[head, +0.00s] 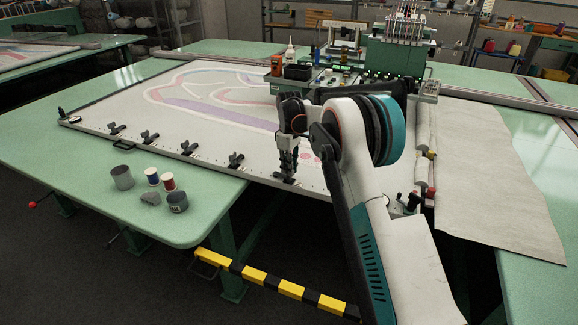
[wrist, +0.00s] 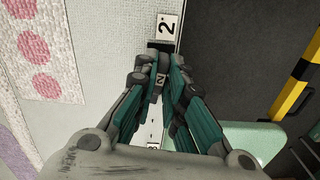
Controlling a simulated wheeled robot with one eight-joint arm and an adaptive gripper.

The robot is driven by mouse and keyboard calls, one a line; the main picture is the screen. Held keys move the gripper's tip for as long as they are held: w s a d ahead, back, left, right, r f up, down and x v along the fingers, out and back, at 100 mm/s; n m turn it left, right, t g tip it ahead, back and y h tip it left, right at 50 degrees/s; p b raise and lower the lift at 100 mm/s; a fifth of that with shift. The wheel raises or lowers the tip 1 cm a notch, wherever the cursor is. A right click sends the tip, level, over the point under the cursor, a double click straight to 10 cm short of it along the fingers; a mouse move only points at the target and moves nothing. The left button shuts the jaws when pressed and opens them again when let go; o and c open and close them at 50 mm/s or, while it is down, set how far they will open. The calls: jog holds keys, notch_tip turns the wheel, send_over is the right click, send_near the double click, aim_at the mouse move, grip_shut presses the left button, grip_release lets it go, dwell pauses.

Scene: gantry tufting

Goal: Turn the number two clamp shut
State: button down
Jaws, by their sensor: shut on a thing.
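My gripper (head: 288,168) reaches down to the front edge rail of the tufting frame (head: 88,128). In the wrist view my gripper (wrist: 162,62) is shut on the number two clamp (wrist: 160,82), whose grey lever carries a 2 between the fingers. A white plate marked 2 (wrist: 167,25) lies just beyond the fingertips, beside a dark clamp base (wrist: 160,45). The fingers hide most of the clamp, so its exact lever angle cannot be told. In the head view the clamp is largely hidden behind my gripper.
Several other dark clamps (head: 188,147) stand along the same rail to the left. Cups and thread spools (head: 167,182) sit on the green table corner (head: 110,200). A yellow-black barrier (head: 270,281) runs low in front. The green tufting machine (head: 395,58) stands behind.

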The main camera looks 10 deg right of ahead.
jog(key=m+p, duration=0.1)
jog(key=m, duration=0.3)
jog(key=shift+r+p, duration=0.15)
jog(key=shift+p, duration=0.2)
jog(key=m+p, duration=0.1)
jog(key=m, duration=0.3)
jog(key=m+p, duration=0.1)
jog(key=m, duration=0.3)
jog(key=shift+m, duration=2.1)
jog(key=c, duration=1.7)
grip_release()
jog(key=shift+o, duration=0.2)
